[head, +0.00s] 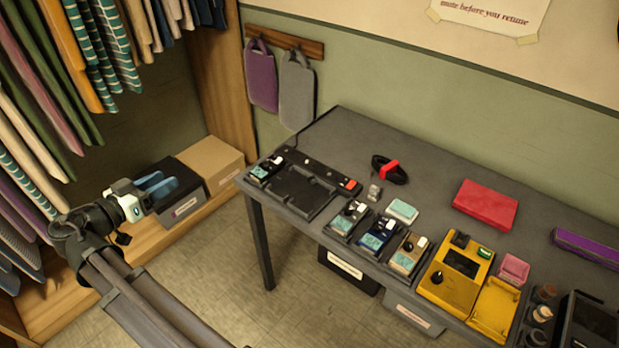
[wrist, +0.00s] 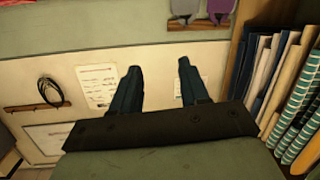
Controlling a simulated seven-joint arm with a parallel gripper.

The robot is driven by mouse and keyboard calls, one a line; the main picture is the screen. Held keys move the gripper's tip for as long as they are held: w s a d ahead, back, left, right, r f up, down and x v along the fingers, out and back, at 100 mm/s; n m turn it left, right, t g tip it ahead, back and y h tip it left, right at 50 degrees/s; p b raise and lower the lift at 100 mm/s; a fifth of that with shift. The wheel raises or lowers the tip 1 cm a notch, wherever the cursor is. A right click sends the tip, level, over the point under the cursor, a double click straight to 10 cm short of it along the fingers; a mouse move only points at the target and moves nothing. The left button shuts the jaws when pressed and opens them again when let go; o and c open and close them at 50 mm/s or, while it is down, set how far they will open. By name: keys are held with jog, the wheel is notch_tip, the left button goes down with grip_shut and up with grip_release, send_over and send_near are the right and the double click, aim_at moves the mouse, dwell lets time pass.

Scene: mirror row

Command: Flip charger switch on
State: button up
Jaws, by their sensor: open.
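A black multi-bay dock (head: 300,195), which looks like the charger, sits at the left end of the grey table. A strip along its back edge carries a small red switch (head: 349,184) at its right end; whether it is on or off is too small to tell. One small teal-faced device (head: 265,170) is at the dock's left end. My gripper (head: 169,180) is open and empty, left of the table and well apart from the dock. Its two blue fingers also show spread in the wrist view (wrist: 160,67), with nothing between them; the dock is not seen there.
Several teal-faced devices (head: 378,236) stand along the table's front, beside a yellow unit (head: 457,268). A red case (head: 485,204) and a black strap with a red clip (head: 390,169) lie behind. Hanging clothes (head: 75,60) and boxes (head: 210,165) are at the left.

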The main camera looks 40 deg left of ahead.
jog(key=w+d+f+m+g+h, duration=0.1)
jog(key=w+d+g+h, duration=0.15)
jog(key=w, duration=0.55)
jog(key=w+d+f+m+g+h, duration=0.1)
jog(key=w+d+f+g, duration=0.15)
jog(key=w, duration=0.45)
jog(key=m+g+y, duration=0.1)
jog(key=g, duration=1)
send_near(349, 187)
notch_tip(349, 187, down, 7)
jog(key=shift+d+f, duration=0.1)
jog(key=shift+f, duration=0.05)
jog(key=shift+c, duration=0.3)
grip_shut()
